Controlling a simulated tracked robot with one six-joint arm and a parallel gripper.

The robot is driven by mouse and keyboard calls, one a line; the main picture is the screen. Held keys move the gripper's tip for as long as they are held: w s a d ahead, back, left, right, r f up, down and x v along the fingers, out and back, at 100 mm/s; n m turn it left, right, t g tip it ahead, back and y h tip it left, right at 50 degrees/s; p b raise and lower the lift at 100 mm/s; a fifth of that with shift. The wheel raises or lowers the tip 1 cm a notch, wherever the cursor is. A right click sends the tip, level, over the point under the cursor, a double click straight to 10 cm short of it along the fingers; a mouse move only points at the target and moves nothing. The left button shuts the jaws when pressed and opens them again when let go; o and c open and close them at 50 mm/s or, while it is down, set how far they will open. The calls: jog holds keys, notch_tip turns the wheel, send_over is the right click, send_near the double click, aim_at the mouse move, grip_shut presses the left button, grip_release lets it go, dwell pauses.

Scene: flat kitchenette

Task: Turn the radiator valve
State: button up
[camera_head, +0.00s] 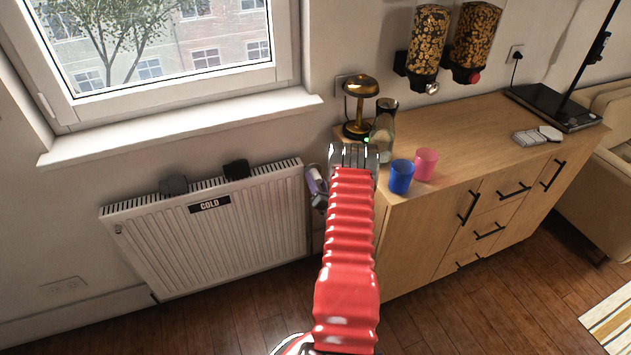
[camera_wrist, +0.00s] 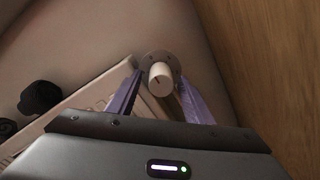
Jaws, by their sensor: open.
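The radiator valve (camera_wrist: 161,80) is a pale round knob with a dark mark on its face, standing on a round plate in the wrist view. My gripper (camera_wrist: 158,88) is open, with one purple finger on each side of the knob. I cannot tell whether the fingers touch it. In the head view, a purple finger of my gripper (camera_head: 314,181) shows beside the right end of the white radiator (camera_head: 225,240). The valve is hidden there. The radiator carries a black label reading "COLD".
A wooden cabinet (camera_head: 428,238) stands close on the right. On it are a gold lamp (camera_head: 361,87), a glass bottle (camera_head: 383,140), a blue cup (camera_head: 401,177) and a pink cup (camera_head: 426,162). Two dark items (camera_head: 236,169) sit on the radiator's top edge.

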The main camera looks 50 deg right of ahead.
jog(key=shift+w+d, duration=0.2)
jog(key=shift+w, duration=0.1)
